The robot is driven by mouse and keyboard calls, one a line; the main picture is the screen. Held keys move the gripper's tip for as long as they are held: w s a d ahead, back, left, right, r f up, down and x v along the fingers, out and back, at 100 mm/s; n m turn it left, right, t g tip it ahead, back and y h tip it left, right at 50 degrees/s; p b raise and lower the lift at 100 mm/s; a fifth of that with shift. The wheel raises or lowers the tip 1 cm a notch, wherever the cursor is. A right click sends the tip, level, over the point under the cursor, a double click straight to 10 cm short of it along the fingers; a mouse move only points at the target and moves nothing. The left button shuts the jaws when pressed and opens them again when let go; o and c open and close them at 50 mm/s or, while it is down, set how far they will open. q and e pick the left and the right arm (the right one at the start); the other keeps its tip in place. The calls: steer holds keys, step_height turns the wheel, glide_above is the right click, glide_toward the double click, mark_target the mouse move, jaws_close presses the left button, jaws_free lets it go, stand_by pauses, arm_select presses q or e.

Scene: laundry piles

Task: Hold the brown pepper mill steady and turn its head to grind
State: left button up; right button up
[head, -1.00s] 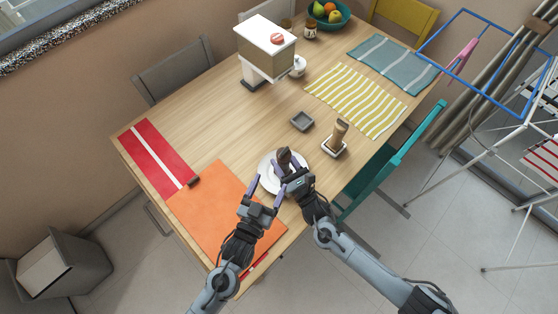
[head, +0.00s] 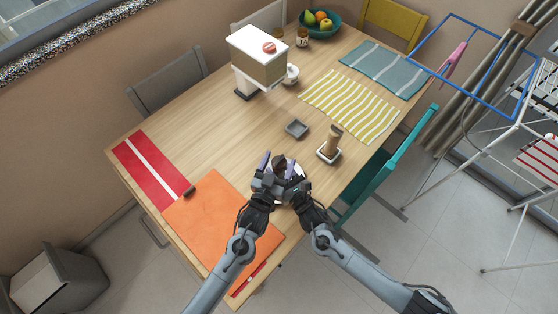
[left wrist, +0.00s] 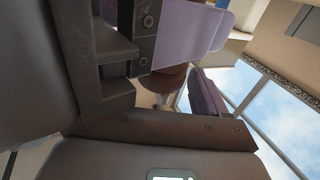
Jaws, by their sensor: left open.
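The dark brown pepper mill (head: 280,160) stands near the table's front edge, mostly hidden by my two grippers. My left gripper (head: 277,166) is open, with its purple fingers on either side of the mill's upper part. In the left wrist view a rounded brown piece (left wrist: 166,80), apparently the mill, shows between the two purple fingers; I cannot tell if they touch it. My right gripper (head: 296,174) is close against the mill's right side, and its jaws are hidden. The white plate there is almost fully covered by my grippers.
An orange mat (head: 215,220) is at the left. The table's middle left is clear.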

arm_select(q)
steer(key=shift+w+d, duration=0.1)
steer(key=shift+w, duration=0.15)
steer(key=shift+c, duration=0.2)
steer(key=c, duration=0.9)
steer(key=shift+m+h, duration=0.3)
steer(key=shift+h, duration=0.2)
steer(key=m+g+h, duration=0.4)
steer(key=h, duration=0.1)
steer(key=shift+w+r+h, duration=0.1)
steer(key=shift+h, duration=0.2)
steer(key=m+g+h, duration=0.3)
steer(key=m+g, duration=0.1)
steer(key=g, duration=0.1)
steer(key=shift+m+g+h, duration=0.3)
steer(key=shift+m+g, duration=0.1)
steer(key=shift+g, duration=0.1)
